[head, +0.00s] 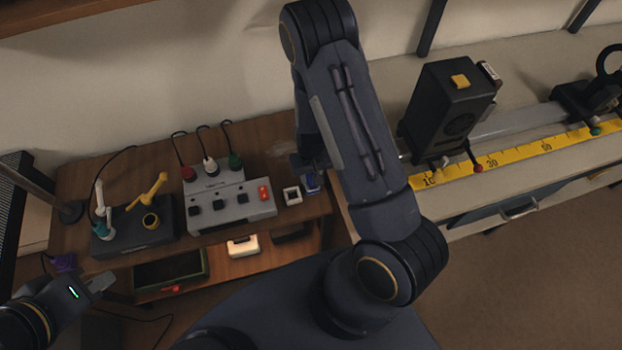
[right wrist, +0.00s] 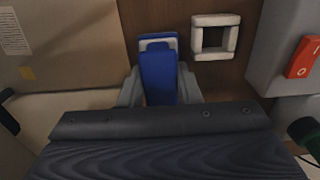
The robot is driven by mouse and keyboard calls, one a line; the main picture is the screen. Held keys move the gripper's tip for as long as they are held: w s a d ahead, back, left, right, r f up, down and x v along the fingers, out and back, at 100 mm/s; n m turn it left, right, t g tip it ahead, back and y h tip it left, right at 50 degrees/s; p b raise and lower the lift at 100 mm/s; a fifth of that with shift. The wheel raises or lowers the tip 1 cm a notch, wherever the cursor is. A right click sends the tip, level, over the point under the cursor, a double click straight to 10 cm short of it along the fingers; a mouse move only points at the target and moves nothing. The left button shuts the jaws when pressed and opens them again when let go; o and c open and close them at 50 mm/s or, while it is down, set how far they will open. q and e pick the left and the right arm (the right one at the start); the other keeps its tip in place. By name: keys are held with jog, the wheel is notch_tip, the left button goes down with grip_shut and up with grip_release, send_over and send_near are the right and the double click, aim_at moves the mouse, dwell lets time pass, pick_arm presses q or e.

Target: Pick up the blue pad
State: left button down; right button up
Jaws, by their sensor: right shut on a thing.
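The blue pad (right wrist: 158,78) stands between the two grey fingers of my right gripper (right wrist: 159,90) in the right wrist view. The gripper is shut on it. A lighter blue and white edge shows at the pad's far end. I cannot tell whether the pad touches the bench. My left gripper (head: 98,286) is at the lower left, away from the pad; its jaw opening is unclear.
A white square frame (head: 292,195) lies just beside the pad. A grey switch box (head: 232,208) with a red rocker switch stands left of it on the wooden bench (head: 265,138). A dark box (head: 135,235) with a yellow lever stands further left. A pale table with a yellow ruler (head: 525,151) lies right.

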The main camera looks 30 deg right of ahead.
jog(key=shift+r, duration=0.7)
jog(key=s+a+r, duration=0.2)
jog(key=a+r, duration=0.3)
jog(key=a, duration=0.1)
jog(key=s+a+r, duration=0.3)
jog(key=a+r, duration=0.3)
jog(key=a, duration=0.1)
jog(key=shift+s+r, duration=0.25)
jog(key=shift+r, duration=0.05)
